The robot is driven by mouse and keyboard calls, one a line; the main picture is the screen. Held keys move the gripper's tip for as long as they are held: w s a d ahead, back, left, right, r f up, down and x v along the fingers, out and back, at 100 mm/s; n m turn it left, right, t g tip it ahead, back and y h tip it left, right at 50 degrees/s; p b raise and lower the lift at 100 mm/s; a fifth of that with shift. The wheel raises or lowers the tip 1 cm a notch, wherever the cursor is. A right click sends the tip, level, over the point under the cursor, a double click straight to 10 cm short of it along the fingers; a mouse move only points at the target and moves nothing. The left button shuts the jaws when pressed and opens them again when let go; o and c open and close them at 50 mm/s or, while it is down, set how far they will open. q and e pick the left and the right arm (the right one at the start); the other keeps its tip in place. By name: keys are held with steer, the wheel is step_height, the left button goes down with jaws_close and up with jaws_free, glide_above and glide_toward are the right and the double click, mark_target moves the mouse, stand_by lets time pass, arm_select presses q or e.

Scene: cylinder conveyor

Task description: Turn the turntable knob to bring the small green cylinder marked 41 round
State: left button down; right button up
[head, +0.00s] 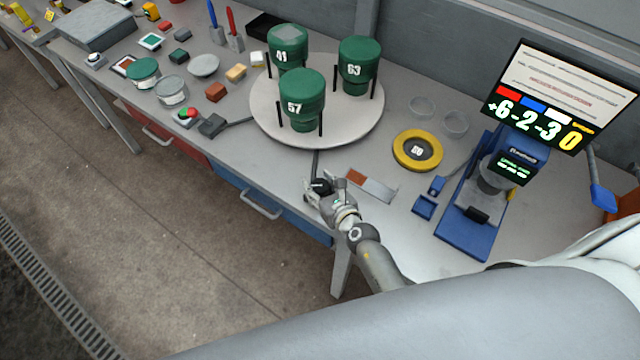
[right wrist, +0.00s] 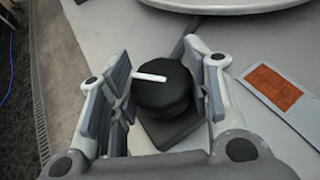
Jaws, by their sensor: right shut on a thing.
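The turntable (head: 350,132) is a round pale disc on the table. On it stand three green cylinders between black posts. The cylinder marked 41 (head: 288,40) is at the back left, the one marked 63 (head: 358,58) at the back right, and the one marked 57 (head: 303,90) at the front. My right gripper (head: 322,188) is shut on the black turntable knob at the table's front edge. In the right wrist view the knob (right wrist: 165,98) has a white pointer line and sits between the two fingers. My left gripper is not in view.
A yellow ring marked 50 (head: 418,151) lies right of the turntable. A blue device (head: 470,228) and a screen (head: 540,85) stand further right. A plate with an orange patch (head: 371,184) lies beside the knob. Several small parts and a red-green button box (head: 187,117) lie left.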

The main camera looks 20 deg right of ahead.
stand_by(0.6)
steer(key=o, duration=1)
steer(key=shift+c, duration=0.2)
steer(key=v, duration=1.2)
steer(key=shift+a, duration=0.1)
